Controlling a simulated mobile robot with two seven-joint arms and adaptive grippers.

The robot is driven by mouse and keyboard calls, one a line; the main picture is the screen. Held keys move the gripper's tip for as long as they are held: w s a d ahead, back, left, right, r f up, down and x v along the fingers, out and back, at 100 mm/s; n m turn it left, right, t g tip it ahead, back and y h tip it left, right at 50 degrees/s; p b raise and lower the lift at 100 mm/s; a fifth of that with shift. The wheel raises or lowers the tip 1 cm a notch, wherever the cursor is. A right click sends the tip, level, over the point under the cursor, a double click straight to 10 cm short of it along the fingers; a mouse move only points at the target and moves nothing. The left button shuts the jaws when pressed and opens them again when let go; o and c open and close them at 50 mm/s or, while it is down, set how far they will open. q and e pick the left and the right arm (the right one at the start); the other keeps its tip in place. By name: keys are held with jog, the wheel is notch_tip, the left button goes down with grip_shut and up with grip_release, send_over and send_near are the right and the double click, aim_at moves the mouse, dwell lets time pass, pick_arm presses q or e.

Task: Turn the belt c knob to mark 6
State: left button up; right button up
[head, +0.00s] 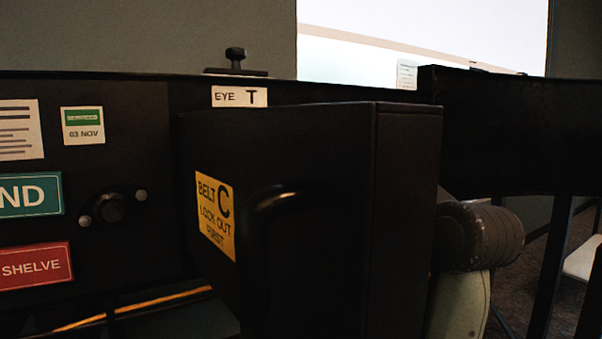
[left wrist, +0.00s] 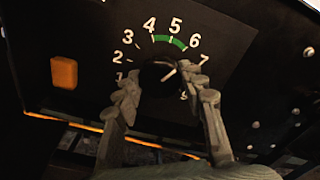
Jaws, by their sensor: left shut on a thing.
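In the left wrist view the black knob (left wrist: 157,76) sits at the middle of a dial with white numbers. A green arc (left wrist: 170,39) runs past 4 and 5 towards 6. The knob's pale pointer line aims up and right, roughly between 6 and 7. My left gripper (left wrist: 160,84) has one finger on each side of the knob and is shut on it. The fingers partly hide the low and high ends of the scale. In the head view a black box with a yellow BELT C label (head: 216,216) stands open to the room; the dial is not visible there.
An orange button (left wrist: 64,72) is left of the dial. The head view shows a second black fitting (head: 110,208), a teal sign (head: 28,194), a red SHELVE sign (head: 34,267) and an EYE T label (head: 239,97). A dark curved handle (head: 275,200) projects from the box.

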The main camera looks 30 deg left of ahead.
dwell(0.4)
pick_arm(q)
jog(key=o, duration=1.2)
jog(key=v, duration=1.2)
